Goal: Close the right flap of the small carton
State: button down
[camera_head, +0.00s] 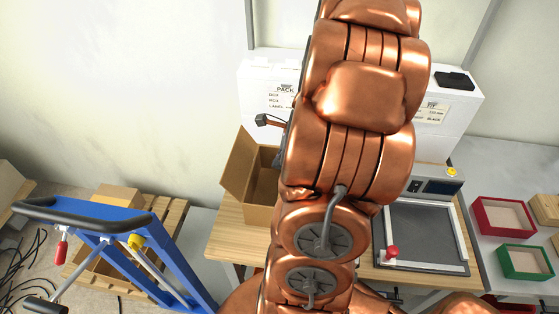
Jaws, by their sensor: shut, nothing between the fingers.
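The small carton (262,180) stands on the wooden bench top, left of my copper arm. Its top is open on the side I can see, and its left flap (238,157) stands up and leans outward to the left. My arm covers the carton's right side, so the right flap is hidden and I cannot tell its position. My gripper is hidden behind my arm. A small dark grey piece shows between the arm and the carton's opening, but I cannot tell what it is.
A white machine (455,115) stands behind the bench. A grey framed plate (422,235) with a red knob lies to the right. Red (503,216) and green (524,261) trays lie farther right. A blue frame (172,262) stands at the left, before a wooden pallet.

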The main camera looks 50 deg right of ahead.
jog(key=w+a+r, duration=0.1)
jog(key=w+r, duration=0.2)
jog(key=r, duration=0.2)
jog(key=w+a+r+p, duration=0.1)
jog(key=w+a+r, duration=0.1)
jog(key=r, duration=0.4)
jog(key=shift+w+a, duration=0.3)
jog(key=shift+w, duration=0.25)
jog(key=shift+a, duration=0.1)
jog(key=s+a+n+g, duration=0.2)
jog(key=s+a+n, duration=0.1)
jog(key=a+n, duration=0.45)
jog(key=s+a+n+g, duration=0.1)
jog(key=s+a+n, duration=0.2)
jog(key=a+n, duration=0.4)
jog(key=s+a+n+g+h, duration=0.1)
jog(key=s+a+n, duration=0.3)
jog(key=s+n, duration=0.2)
jog(key=s+a+f+n+g+h+b, duration=0.1)
jog(key=s+a+n, duration=0.3)
jog(key=s+n, duration=0.3)
jog(key=shift+n+g, duration=0.3)
jog(key=shift+n, duration=0.85)
